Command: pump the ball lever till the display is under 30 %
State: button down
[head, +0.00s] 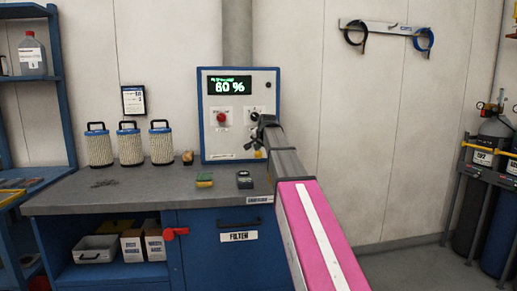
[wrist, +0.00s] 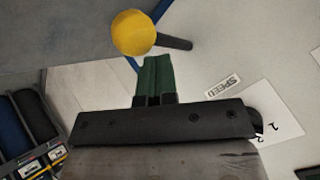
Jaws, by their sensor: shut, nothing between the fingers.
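The display (head: 230,86) on the wall-mounted control box (head: 212,141) reads 60 % in green digits in the head view. The ball lever shows in the wrist view as a yellow ball (wrist: 132,32) on a short dark rod (wrist: 174,42).
The box also carries a red knob (head: 222,117) and a dark knob (head: 255,115). Three filters (head: 130,146) stand on the bench (head: 150,185) at left. A sponge (head: 204,180) and a small dark item (head: 244,180) lie before the box. Gas bottles (head: 495,230) stand at right.

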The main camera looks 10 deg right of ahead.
jog(key=shift+f, duration=1.1)
dwell(1.3)
jog(key=shift+r, duration=2.7)
notch_tip(320, 180, up, 5)
